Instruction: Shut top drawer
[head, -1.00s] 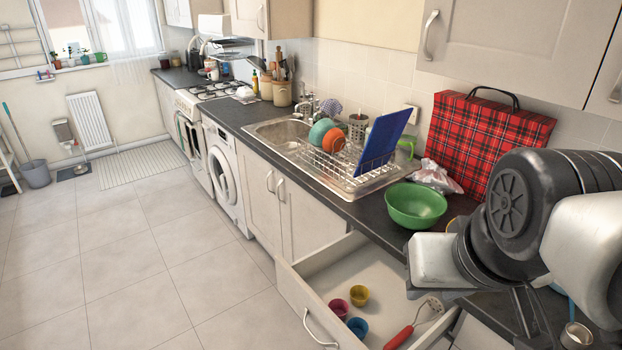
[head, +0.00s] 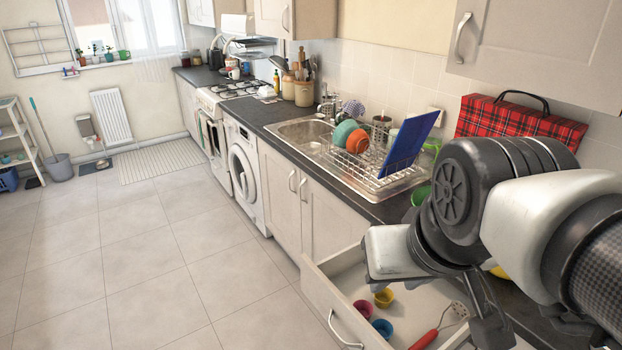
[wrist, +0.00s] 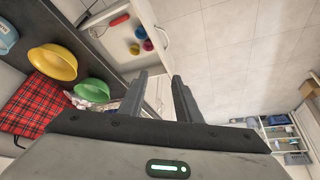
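The top drawer (head: 318,291) is pulled out from under the counter, and its bar handle (head: 343,330) is on its front. It holds small pink, yellow and blue cups and a red-handled masher (head: 437,330). The drawer also shows at the top of the wrist view (wrist: 120,52), with its handle (wrist: 162,38) on the right. My gripper (wrist: 162,75) has its two fingers apart with nothing between them. It is clear of the drawer front and handle. In the head view my arm covers part of the counter and the drawer's right side.
The counter carries a dish rack (head: 370,172), a green bowl (wrist: 91,95), a yellow bowl (wrist: 52,62) and a red tartan bag (head: 520,126). A washing machine (head: 246,172) stands farther left under the counter. The tiled floor (head: 150,260) is clear.

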